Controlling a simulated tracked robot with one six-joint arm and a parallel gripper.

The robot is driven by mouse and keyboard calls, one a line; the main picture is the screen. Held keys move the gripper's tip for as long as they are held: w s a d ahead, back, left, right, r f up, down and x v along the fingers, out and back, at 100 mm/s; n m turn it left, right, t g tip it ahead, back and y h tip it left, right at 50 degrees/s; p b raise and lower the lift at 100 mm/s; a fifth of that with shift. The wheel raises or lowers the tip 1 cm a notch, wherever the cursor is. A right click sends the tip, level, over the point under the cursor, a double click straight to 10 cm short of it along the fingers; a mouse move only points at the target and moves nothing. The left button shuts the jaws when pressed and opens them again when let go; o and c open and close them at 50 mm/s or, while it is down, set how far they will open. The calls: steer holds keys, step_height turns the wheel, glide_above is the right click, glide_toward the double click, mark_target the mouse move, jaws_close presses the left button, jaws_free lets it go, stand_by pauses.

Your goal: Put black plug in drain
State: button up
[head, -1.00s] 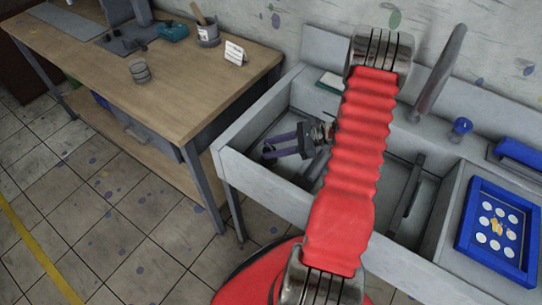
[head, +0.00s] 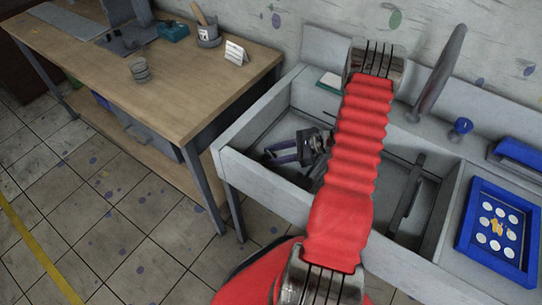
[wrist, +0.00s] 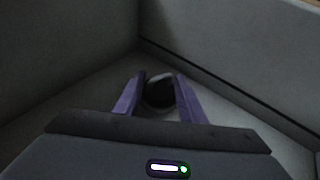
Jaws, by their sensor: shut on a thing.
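My gripper (head: 270,154) is low inside the left part of the grey sink (head: 232,163), its purple fingers pointing left in the head view. In the wrist view my gripper (wrist: 160,80) has its two fingers on either side of a dark round thing, which looks like the black plug (wrist: 160,93). The fingers are shut on it. A paler rim shows around its far side; I cannot tell whether this is the drain or part of the plug. The drain is not clearly visible in either view, and the plug cannot be made out in the head view.
Sink walls rise close around my gripper; a corner shows ahead in the wrist view. My red arm hides the sink's middle. A grey bar (head: 407,190) lies in the right part. A blue tray (head: 463,240) sits right, a wooden table (head: 150,88) left.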

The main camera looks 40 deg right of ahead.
steer(key=o, duration=1.1)
steer(key=shift+f, duration=0.1)
steer(key=shift+c, duration=0.2)
steer(key=v, duration=0.7)
steer(key=shift+s+d, duration=0.2)
steer(key=shift+r, duration=0.25)
